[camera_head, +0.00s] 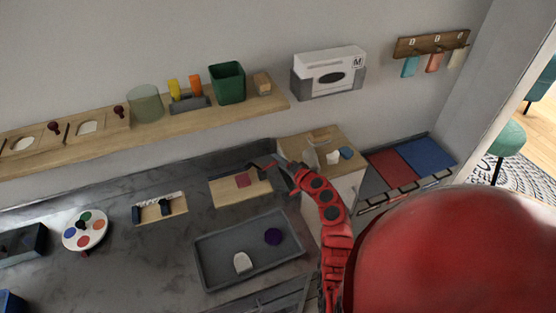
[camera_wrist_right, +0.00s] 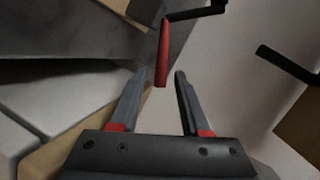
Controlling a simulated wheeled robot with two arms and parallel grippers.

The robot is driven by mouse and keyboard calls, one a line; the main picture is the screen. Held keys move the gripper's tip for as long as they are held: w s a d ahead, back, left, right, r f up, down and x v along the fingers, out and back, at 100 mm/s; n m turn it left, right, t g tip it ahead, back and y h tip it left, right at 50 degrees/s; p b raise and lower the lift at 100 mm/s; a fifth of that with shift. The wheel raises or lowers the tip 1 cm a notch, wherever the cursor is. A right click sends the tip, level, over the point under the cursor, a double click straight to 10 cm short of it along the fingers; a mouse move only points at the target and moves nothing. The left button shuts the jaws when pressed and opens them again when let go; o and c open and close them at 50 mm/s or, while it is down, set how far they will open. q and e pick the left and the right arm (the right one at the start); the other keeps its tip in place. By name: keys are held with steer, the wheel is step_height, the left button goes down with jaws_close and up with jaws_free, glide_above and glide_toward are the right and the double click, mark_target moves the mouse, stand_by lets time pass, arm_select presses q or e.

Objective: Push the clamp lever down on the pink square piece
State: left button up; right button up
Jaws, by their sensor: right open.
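The pink square piece (camera_head: 243,181) lies flat on a light wooden board (camera_head: 225,193) on the dark counter. My right gripper (camera_head: 264,166) is over the far right part of that board, close to the pink piece. In the right wrist view my right gripper (camera_wrist_right: 160,76) is open, with its two grey fingers apart. A red handle (camera_wrist_right: 163,55) on a black bar (camera_wrist_right: 195,13), which looks like the clamp lever, shows between and just beyond the fingertips. I cannot tell whether they touch it. The lever is not clear in the head view. My left gripper is not in view.
A grey tray (camera_head: 207,277) with a purple round piece (camera_head: 273,236) and a whitish piece (camera_head: 242,262) lies in front of the board. A small wooden-topped cabinet (camera_head: 345,139) stands to the right. A wooden shelf (camera_head: 180,125) runs along the wall behind.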

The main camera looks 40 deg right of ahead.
steer(key=shift+x, duration=0.8)
jaws_close()
stand_by(1.0)
